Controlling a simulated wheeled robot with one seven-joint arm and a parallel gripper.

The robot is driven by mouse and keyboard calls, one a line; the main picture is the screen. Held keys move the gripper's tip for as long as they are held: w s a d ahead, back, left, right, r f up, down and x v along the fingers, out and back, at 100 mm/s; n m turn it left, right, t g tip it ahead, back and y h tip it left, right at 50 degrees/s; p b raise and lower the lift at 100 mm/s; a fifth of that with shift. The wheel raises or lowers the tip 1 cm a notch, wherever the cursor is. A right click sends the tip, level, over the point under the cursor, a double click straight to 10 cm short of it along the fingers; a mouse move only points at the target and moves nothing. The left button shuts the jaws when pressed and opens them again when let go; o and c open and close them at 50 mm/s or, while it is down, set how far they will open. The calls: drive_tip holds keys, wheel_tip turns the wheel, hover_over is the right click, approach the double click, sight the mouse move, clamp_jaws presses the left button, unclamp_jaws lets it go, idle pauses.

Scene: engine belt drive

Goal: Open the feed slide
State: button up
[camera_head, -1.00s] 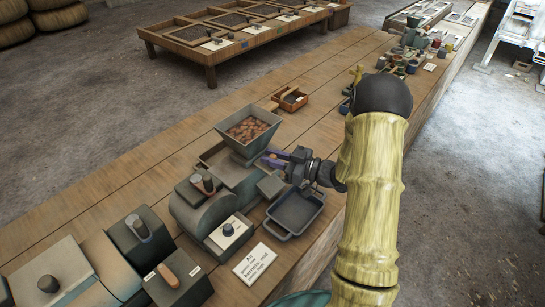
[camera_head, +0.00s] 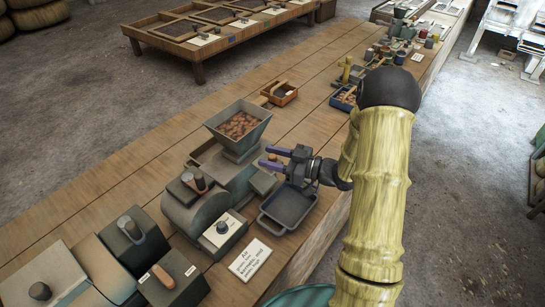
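The grey mill has a square hopper (camera_head: 238,126) full of brown beans or nuts on top of its rounded body (camera_head: 205,205). A small grey block (camera_head: 262,181) sticks out on its right side, below my gripper. I cannot clearly tell which part is the feed slide; the hopper's neck (camera_head: 240,151) is close to my fingertips. My gripper (camera_head: 267,158) has two purple fingers, apart with nothing visible between them. It is just right of the hopper's neck and points left at it. I cannot tell whether a finger touches the mill.
A dark tray (camera_head: 290,207) lies below my gripper, beside the mill. A written card (camera_head: 250,259) lies in front. Dark boxes with knobs (camera_head: 135,240) stand at left. A small wooden box (camera_head: 279,94) stands behind. The bench (camera_head: 120,175) is bare along its back left.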

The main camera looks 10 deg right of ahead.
drive_tip(key=shift+d, duration=0.1)
drive_tip(key=b+v, duration=0.1)
drive_tip(key=v, duration=1.6)
drive_tip(key=shift+s, duration=0.2)
drive_tip(key=shift+w, duration=0.1)
